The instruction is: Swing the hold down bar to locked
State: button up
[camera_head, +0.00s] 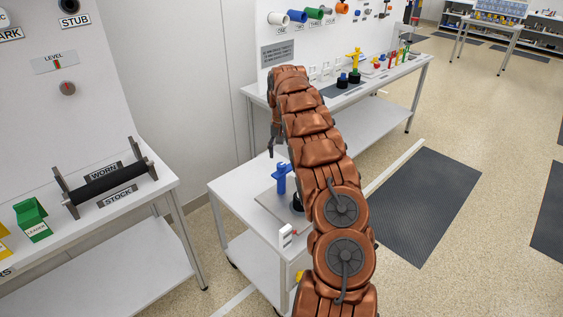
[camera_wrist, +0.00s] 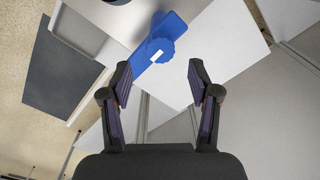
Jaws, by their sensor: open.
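A blue upright piece (camera_head: 281,181) with a side arm stands on a grey plate on the small white cart. I cannot tell for sure if it is the hold down bar. In the wrist view the blue piece (camera_wrist: 150,58) lies just beyond the fingertips, with a white mark on it. My gripper (camera_wrist: 159,78) is open and empty, its two fingers apart and not visibly touching the blue piece. In the head view my gripper (camera_head: 271,148) hangs above the back of the cart, close to the blue piece. My arm hides part of the cart top.
The white cart (camera_head: 229,188) stands between the left bench with a black roller (camera_head: 105,183) and the back bench (camera_head: 352,98) with colored parts. A small white sign (camera_head: 287,236) stands near the cart's front. A dark mat (camera_head: 425,205) lies on the open floor at right.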

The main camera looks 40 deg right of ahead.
aim_at(281, 164)
jog(key=shift+f+p, duration=0.55)
jog(key=shift+f, duration=1.9)
jog(key=shift+c, duration=0.3)
grip_shut()
